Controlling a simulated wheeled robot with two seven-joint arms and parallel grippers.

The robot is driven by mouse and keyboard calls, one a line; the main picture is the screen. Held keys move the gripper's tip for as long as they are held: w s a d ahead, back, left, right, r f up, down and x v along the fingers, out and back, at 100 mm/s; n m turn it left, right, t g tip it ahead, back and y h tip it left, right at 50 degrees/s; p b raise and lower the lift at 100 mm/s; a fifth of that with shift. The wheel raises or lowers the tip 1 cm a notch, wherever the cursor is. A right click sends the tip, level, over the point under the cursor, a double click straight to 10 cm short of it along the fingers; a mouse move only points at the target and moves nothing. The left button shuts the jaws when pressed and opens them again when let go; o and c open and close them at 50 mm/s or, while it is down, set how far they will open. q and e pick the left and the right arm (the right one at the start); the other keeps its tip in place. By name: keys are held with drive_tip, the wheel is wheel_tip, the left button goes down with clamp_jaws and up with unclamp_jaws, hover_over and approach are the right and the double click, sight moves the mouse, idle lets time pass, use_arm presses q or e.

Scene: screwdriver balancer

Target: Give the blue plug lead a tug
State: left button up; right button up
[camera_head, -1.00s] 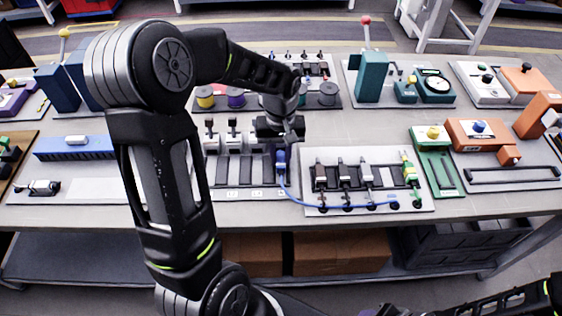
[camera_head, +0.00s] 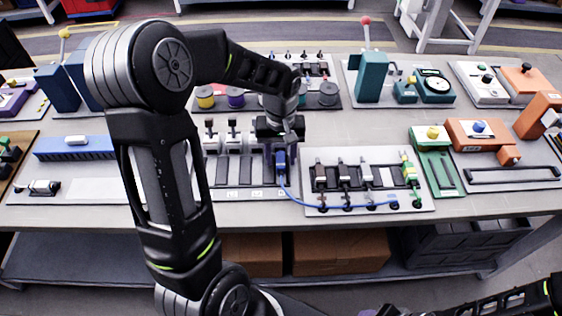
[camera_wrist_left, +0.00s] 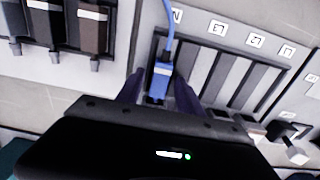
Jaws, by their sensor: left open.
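The blue plug (camera_head: 281,159) stands in the rightmost slot of a grey slotted holder (camera_head: 240,193). Its blue lead (camera_head: 330,207) runs from the plug along the front of the white plug panel to the right. My left gripper (camera_head: 281,150) is at the plug, with its fingers pointing down. In the left wrist view the open fingers (camera_wrist_left: 160,92) stand on either side of the blue plug (camera_wrist_left: 160,76), with the lead (camera_wrist_left: 169,30) running away toward the top. Gaps show between plug and fingers. My right gripper does not show.
Right of the holder, the white panel (camera_head: 425,205) carries dark, white and green plugs. Several plugs (camera_head: 232,129) stand behind the holder on the left. Coloured spools (camera_head: 236,97) sit behind my left gripper. The table's front strip (camera_head: 250,214) is clear.

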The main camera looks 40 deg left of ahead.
sight(280, 159)
use_arm(q)
drive_tip(key=shift+r+p, duration=2.4)
drive_tip(key=shift+r, duration=1.1)
